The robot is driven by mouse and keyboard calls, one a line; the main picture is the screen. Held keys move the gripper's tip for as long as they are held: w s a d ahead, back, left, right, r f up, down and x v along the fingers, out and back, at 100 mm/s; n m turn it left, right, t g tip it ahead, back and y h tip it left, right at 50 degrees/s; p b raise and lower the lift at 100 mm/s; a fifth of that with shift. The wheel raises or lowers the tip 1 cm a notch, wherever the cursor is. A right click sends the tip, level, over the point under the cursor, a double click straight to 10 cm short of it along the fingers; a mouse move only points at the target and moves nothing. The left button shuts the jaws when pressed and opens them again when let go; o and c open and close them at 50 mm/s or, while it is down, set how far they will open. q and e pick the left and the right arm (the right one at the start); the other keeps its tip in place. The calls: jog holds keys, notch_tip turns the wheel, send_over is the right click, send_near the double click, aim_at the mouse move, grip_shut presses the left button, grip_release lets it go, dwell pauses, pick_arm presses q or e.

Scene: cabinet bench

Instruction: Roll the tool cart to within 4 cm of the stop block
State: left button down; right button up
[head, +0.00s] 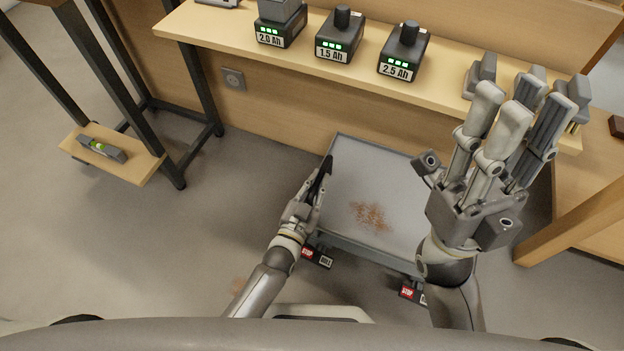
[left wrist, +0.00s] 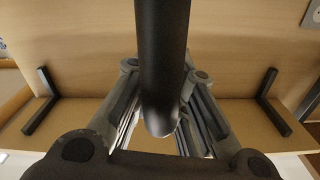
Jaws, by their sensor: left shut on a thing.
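The tool cart (head: 400,190) is a grey tray with a raised rim, and rusty-brown specks lie on its floor. Its black handle (head: 322,180) is at the tray's left side. My left gripper (head: 314,194) is shut on the handle; the left wrist view shows the black bar (left wrist: 161,60) between its fingers (left wrist: 160,125).
A wooden bench shelf (head: 210,32) runs behind the cart, carrying several black batteries (head: 337,36). A black-legged stand (head: 110,70) is at left, with a level (head: 102,149) on its low board. A wooden leg (head: 565,225) stands at right. Floor (head: 210,230) left of the cart is clear.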

pick_arm(q)
jog(key=shift+s+d+r, duration=0.1)
jog(key=shift+d+r, duration=0.05)
jog(key=shift+d, duration=0.2)
jog(key=c, duration=1.4)
grip_release()
jog(key=shift+s, duration=0.3)
jog(key=v, duration=1.1)
jog(key=shift+s+a, duration=0.15)
jog(key=shift+a, duration=0.35)
